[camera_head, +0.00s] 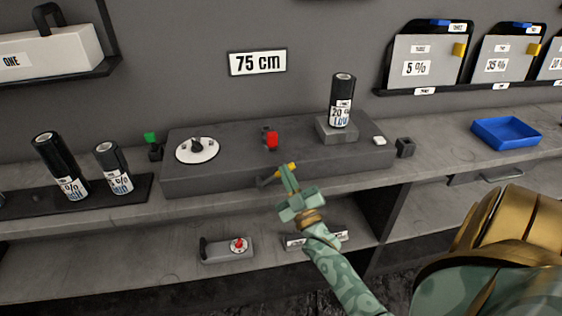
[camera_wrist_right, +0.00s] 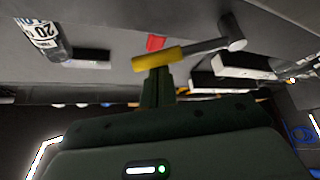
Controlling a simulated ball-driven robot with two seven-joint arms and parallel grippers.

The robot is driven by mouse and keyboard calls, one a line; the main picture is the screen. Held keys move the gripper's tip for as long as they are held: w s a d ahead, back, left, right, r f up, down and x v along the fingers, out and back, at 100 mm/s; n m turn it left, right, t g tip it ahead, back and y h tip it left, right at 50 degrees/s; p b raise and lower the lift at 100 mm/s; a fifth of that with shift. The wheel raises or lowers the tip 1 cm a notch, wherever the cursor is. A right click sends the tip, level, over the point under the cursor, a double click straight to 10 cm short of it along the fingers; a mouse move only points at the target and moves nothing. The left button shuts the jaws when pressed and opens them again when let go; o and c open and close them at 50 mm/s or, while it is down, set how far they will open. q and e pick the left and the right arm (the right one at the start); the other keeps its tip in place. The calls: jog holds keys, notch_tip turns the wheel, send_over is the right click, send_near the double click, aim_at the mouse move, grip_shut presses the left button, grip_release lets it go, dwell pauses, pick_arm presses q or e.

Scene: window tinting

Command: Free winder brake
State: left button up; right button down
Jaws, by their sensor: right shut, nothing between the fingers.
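The winder is a long dark grey block (camera_head: 225,177) on the bench, with a white dial (camera_head: 197,149) and a red knob (camera_head: 271,139) on it. A lever with a yellow grip (camera_head: 291,166) sits at its front; in the right wrist view the yellow grip (camera_wrist_right: 150,59) is on a grey rod that runs right to a round hub (camera_wrist_right: 233,32). My right gripper (camera_head: 288,178) is shut and empty, its fingertips right at the yellow grip; I cannot tell whether they touch. In the wrist view the fingers (camera_wrist_right: 158,86) lie just below the grip. My left gripper is not in view.
A film roll (camera_head: 342,101) stands upright on a grey block at the winder's right. Two rolls (camera_head: 60,166) stand on a dark tray at left. A blue tray (camera_head: 506,132) lies at right. A grey device with a red knob (camera_head: 227,249) is on the lower shelf.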

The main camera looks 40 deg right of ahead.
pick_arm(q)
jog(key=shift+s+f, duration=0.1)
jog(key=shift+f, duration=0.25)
pick_arm(e)
jog(key=shift+s+d+f+m+h, duration=0.1)
jog(key=shift+d+f+m+h, duration=0.15)
jog(key=shift+m, duration=0.25)
jog(key=shift+s+f+m+h, duration=0.1)
jog(key=shift+f+m+h, duration=0.05)
jog(key=shift+m+h, duration=0.3)
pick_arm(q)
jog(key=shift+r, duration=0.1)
pick_arm(e)
jog(key=shift+w+r, duration=0.1)
